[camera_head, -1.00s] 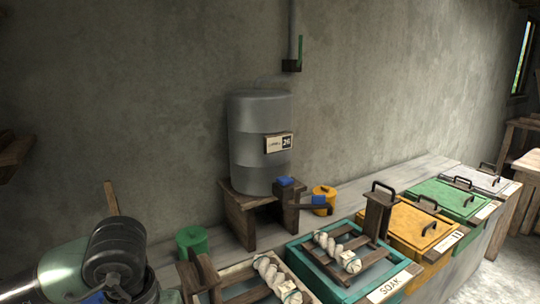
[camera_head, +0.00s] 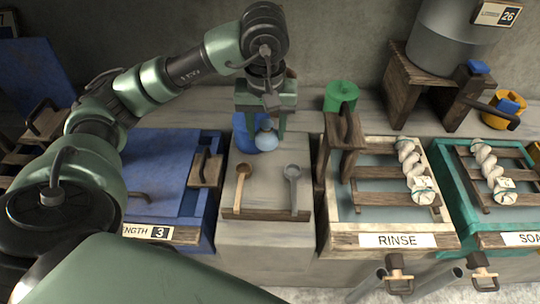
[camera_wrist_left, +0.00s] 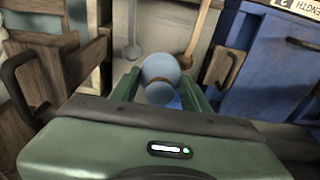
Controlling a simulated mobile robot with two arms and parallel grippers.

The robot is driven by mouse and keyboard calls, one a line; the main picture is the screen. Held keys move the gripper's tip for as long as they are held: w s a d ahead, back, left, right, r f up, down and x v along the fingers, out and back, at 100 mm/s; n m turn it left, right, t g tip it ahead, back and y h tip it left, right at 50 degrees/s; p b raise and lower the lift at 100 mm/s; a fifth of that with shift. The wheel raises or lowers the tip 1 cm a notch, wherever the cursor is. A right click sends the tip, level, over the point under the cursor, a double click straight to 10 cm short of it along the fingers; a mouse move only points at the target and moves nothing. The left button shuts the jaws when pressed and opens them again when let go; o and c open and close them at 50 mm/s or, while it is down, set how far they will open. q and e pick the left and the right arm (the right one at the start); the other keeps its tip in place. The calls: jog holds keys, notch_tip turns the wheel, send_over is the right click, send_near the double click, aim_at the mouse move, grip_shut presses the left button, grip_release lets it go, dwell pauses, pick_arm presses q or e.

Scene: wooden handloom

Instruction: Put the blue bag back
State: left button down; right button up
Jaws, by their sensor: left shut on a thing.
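The light blue bag (camera_head: 267,138) is a small rounded pouch with a tied neck. It is at the back of the stone ledge between the blue vat and the rinse vat. My left gripper (camera_head: 264,122) points down and is shut on it. In the left wrist view the bag (camera_wrist_left: 161,74) sits between the two green fingers (camera_wrist_left: 160,92). A darker blue rounded thing (camera_head: 244,132) stands right beside the bag, partly hidden by the gripper. I cannot tell whether the bag touches it or the ledge. My right gripper is not in view.
A wooden spoon (camera_head: 243,180) and a grey ladle (camera_head: 293,182) lie in front of the bag. The blue vat (camera_head: 155,165) is left, the rinse vat (camera_head: 345,228) right. A green tin (camera_head: 341,93) and a yellow tin (camera_head: 496,122) stand behind the vats.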

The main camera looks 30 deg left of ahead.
pick_arm(q)
jog(key=f, duration=0.7)
jog(key=f+p, duration=0.1)
jog(key=f, duration=0.6)
jog(key=shift+s+d+f, duration=0.1)
jog(key=shift+s+f, duration=0.1)
jog(key=shift+f, duration=0.05)
notch_tip(320, 180, down, 4)
jog(key=shift+r, duration=0.25)
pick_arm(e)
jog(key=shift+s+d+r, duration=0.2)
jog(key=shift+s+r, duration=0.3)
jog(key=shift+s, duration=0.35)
